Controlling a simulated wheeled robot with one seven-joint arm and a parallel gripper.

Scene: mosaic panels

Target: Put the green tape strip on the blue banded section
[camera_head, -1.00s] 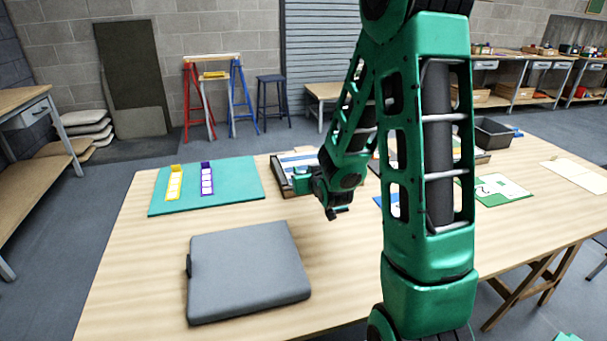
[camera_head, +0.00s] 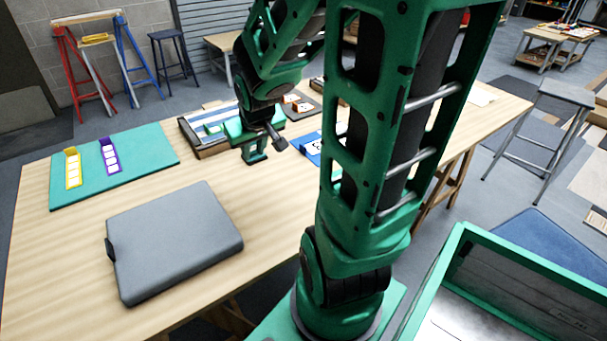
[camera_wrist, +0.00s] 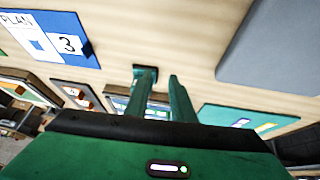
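The blue and white banded panel (camera_head: 205,112) lies in a dark-framed tray towards the back of the table. It also shows upside down beyond my fingers in the wrist view (camera_wrist: 121,103). A small green patch (camera_head: 214,128) shows on it, partly behind my gripper; I cannot tell if this is the green tape strip. My gripper (camera_head: 267,148) hangs above the table, to the right and in front of the tray. Its two fingers (camera_wrist: 160,76) are apart with nothing visible between them. I see no green strip clearly elsewhere.
A teal mat (camera_head: 140,150) holds a yellow strip (camera_head: 73,170) and a purple strip (camera_head: 109,157). A grey case (camera_head: 175,240) lies at the front left. A blue card (camera_wrist: 78,53) with a 3 and a small tray (camera_head: 298,104) lie right of my gripper.

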